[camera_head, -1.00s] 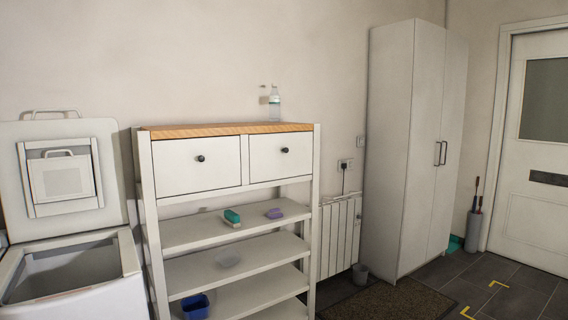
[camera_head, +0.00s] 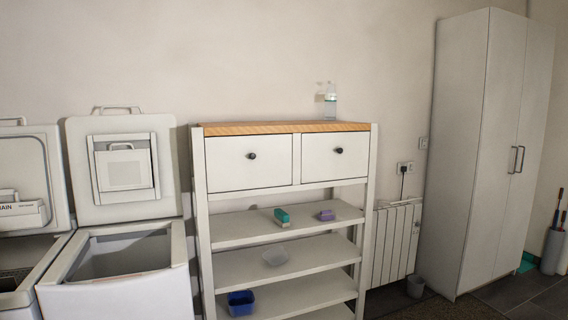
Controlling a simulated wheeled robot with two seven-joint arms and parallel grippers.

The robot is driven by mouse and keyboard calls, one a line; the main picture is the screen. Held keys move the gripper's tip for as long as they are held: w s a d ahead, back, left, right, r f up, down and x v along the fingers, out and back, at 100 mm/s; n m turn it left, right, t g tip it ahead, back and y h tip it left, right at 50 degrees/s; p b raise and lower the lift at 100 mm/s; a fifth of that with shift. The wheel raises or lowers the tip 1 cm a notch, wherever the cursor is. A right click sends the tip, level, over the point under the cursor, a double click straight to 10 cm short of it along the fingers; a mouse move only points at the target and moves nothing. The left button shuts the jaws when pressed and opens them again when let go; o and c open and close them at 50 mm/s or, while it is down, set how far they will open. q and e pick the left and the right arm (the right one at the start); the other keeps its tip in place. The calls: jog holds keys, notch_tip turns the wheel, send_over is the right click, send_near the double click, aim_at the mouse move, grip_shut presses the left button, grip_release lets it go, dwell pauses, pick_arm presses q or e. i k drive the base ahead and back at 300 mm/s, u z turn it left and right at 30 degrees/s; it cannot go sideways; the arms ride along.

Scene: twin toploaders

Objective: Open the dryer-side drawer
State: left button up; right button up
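A white shelf unit with a wooden top (camera_head: 285,127) stands in the middle of the head view. It has two drawers side by side under the top, both shut. The left drawer (camera_head: 230,168) is wider, with a dark round knob (camera_head: 251,155), and is on the side of the top-loading machines. The right drawer (camera_head: 322,163) has a similar knob (camera_head: 338,150). A white top-loader (camera_head: 120,285) with its lid up stands just left of the unit. Neither of my grippers is in view.
Another open top-loader (camera_head: 25,235) is at the far left. A bottle (camera_head: 330,101) stands on the unit's top. A radiator (camera_head: 396,243) and tall cabinet (camera_head: 483,150) are right.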

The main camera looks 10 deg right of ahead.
aim_at(234, 162)
jog(key=u, duration=0.35)
jog(key=i, duration=1.45)
jog(key=z, duration=0.05)
